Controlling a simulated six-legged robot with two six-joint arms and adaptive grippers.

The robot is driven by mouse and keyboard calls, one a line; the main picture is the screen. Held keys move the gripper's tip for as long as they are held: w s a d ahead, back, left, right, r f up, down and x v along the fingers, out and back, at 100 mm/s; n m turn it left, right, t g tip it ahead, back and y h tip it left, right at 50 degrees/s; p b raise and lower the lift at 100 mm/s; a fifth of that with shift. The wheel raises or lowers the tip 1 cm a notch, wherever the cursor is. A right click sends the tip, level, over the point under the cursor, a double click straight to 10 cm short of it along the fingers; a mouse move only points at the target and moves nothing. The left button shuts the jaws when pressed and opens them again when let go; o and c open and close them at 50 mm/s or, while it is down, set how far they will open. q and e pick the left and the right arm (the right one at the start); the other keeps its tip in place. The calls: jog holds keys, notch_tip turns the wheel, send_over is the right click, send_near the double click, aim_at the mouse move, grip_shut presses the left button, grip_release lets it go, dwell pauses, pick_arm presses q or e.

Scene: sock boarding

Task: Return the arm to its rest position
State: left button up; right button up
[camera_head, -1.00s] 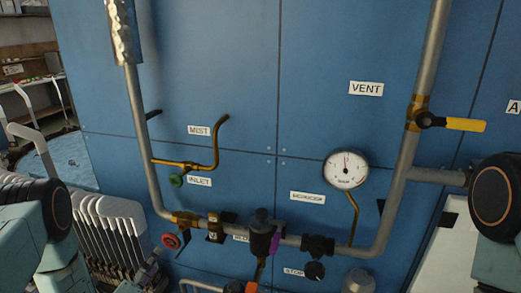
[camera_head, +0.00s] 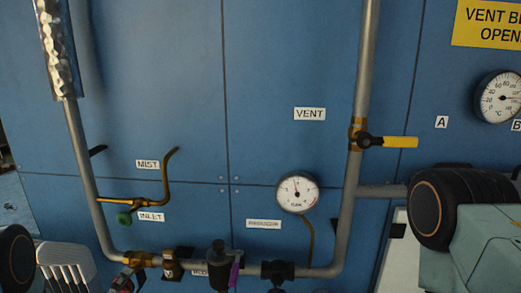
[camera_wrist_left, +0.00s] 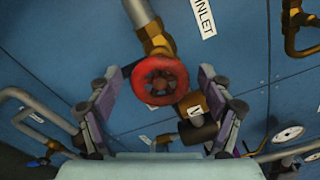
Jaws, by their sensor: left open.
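My left gripper (camera_wrist_left: 160,82) is open in the left wrist view, with one finger on each side of a red handwheel (camera_wrist_left: 181,80). I cannot tell whether the fingers touch the wheel or how far off it is; nothing is clearly gripped. The wheel sits on a brass valve (camera_wrist_left: 153,42) under the INLET label (camera_wrist_left: 203,17). A joint and link of my right arm show at the right; the right gripper is out of view.
A black valve body (camera_head: 218,262) is on the lower pipe.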

pick_arm(q)
jog(key=s+a, duration=0.1)
jog(key=s, duration=1.1)
jog(key=w, duration=0.8)
jog(key=w+d, duration=0.1)
jog(key=w, duration=0.2)
jog(key=shift+w, duration=0.4)
jog(key=shift+w+n, duration=0.15)
jog(key=shift+n, duration=0.15)
jog(key=n+b, duration=0.2)
jog(key=n, duration=0.1)
jog(key=shift+f+b, duration=0.2)
jog(key=shift+b, duration=0.15)
jog(key=n+b, duration=0.3)
jog(key=n, duration=0.3)
jog(key=shift+n+b, duration=0.4)
jog(key=n+b, duration=0.3)
jog(key=n, duration=0.3)
jog(key=shift+f+b, duration=0.1)
jog(key=shift+b, duration=0.3)
jog(key=n+b, duration=0.1)
jog(key=n, duration=0.2)
jog(key=shift+d+b, duration=0.1)
jog(key=shift+b, duration=0.2)
jog(key=shift+n, duration=0.5)
